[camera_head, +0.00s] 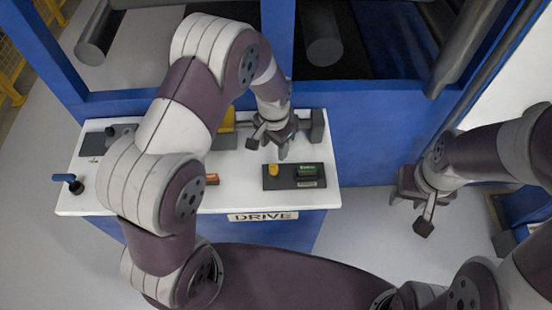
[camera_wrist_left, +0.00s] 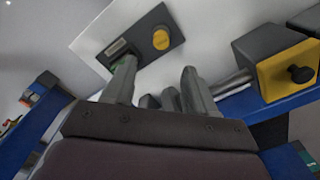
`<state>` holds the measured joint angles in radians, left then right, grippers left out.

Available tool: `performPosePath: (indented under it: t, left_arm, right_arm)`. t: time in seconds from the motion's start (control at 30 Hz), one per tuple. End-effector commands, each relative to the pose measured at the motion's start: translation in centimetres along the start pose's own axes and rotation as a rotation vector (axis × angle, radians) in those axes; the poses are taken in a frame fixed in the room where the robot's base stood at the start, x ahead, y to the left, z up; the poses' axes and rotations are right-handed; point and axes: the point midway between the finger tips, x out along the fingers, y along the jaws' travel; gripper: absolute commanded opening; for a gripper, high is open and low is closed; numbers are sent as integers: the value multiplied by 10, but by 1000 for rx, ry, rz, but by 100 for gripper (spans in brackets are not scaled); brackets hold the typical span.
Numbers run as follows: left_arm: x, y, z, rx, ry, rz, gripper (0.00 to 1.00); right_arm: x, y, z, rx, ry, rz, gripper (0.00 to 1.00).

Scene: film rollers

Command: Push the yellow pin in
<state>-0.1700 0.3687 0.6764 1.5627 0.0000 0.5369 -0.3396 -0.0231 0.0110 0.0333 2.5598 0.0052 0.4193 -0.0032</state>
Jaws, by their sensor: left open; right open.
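The yellow pin (camera_head: 273,169) stands on a small dark plate (camera_head: 283,184) on the white panel, left of a green part (camera_head: 306,169). In the left wrist view the pin shows as a round yellow top (camera_wrist_left: 160,40) on the same dark plate (camera_wrist_left: 169,21). My left gripper (camera_head: 267,148) is above the panel, just behind the pin in the head view, fingers apart and empty. In the left wrist view its fingers (camera_wrist_left: 155,76) are spread, with the pin beyond them. I see no contact with the pin. My right gripper (camera_head: 410,213) is open and empty, right of the panel.
The white panel (camera_head: 235,202) carries a blue-handled lever (camera_head: 68,178) at left. A yellow block with a black knob (camera_wrist_left: 285,72) stands near the left gripper. A blue frame (camera_head: 360,140) with rollers rises behind. Grey floor lies open right of the panel.

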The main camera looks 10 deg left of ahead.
Motion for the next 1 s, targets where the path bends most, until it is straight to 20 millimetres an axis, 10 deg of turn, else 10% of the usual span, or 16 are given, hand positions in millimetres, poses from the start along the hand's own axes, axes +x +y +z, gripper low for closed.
performPosePath:
  t: [0.4,0.8,1.0]
  left_arm:
    - [94,0,0,-3,0,0,56]
    - [107,-1,0,-4,3,-1,56]
    - [106,-1,0,-4,3,-1,0]
  right_arm:
    - [-15,0,-2,0,0,0,43]
    - [-15,0,-2,0,0,0,43]
    - [-15,0,-2,0,0,0,43]
